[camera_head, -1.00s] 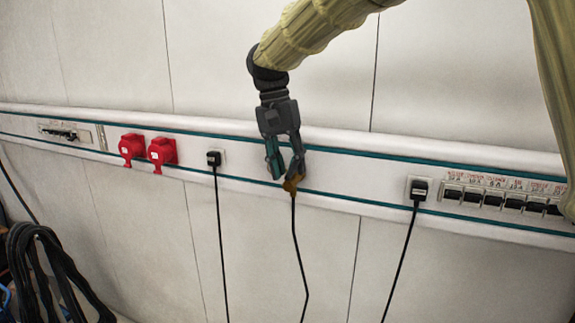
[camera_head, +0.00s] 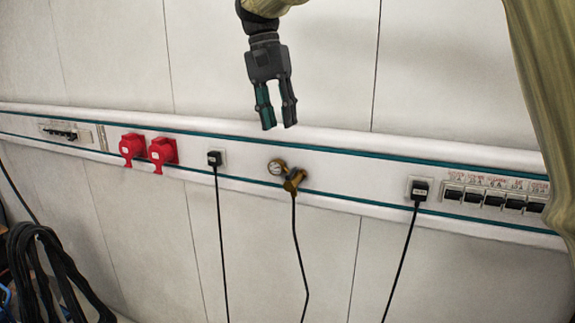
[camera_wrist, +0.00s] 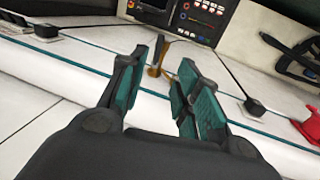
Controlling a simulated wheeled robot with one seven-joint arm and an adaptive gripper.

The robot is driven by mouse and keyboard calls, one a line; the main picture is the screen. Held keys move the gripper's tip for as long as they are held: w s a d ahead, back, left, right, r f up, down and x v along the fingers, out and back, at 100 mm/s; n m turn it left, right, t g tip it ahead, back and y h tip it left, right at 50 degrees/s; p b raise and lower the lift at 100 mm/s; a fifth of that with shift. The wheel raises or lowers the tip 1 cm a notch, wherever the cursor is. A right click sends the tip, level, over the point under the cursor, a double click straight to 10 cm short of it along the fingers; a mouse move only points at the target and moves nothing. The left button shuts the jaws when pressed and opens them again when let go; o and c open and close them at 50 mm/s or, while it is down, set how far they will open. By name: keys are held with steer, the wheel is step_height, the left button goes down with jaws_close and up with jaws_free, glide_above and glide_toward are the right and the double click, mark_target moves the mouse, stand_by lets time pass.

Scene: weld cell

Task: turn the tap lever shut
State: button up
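The brass tap (camera_head: 293,180) sits on the white wall rail with a small round gauge (camera_head: 277,167) at its upper left. A black hose (camera_head: 299,250) hangs down from it. The lever is too small to tell apart from the brass body, so its angle is unclear. My gripper (camera_head: 279,126) appears above the tap in the head view, fingers pointing down, empty and apart from it. In the wrist view my gripper (camera_wrist: 172,52) has its two fingers spread, and a brass part of the tap (camera_wrist: 155,71) shows between them.
Two red sockets (camera_head: 147,150) and a black plug (camera_head: 214,158) are left of the tap on the rail. Another black plug (camera_head: 419,189) and a row of black switches (camera_head: 495,200) are to the right. Coiled black cable (camera_head: 45,270) hangs at lower left. The wall around my gripper is clear.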

steer(key=shift+a+r, duration=0.1)
steer(key=shift+r, duration=0.3)
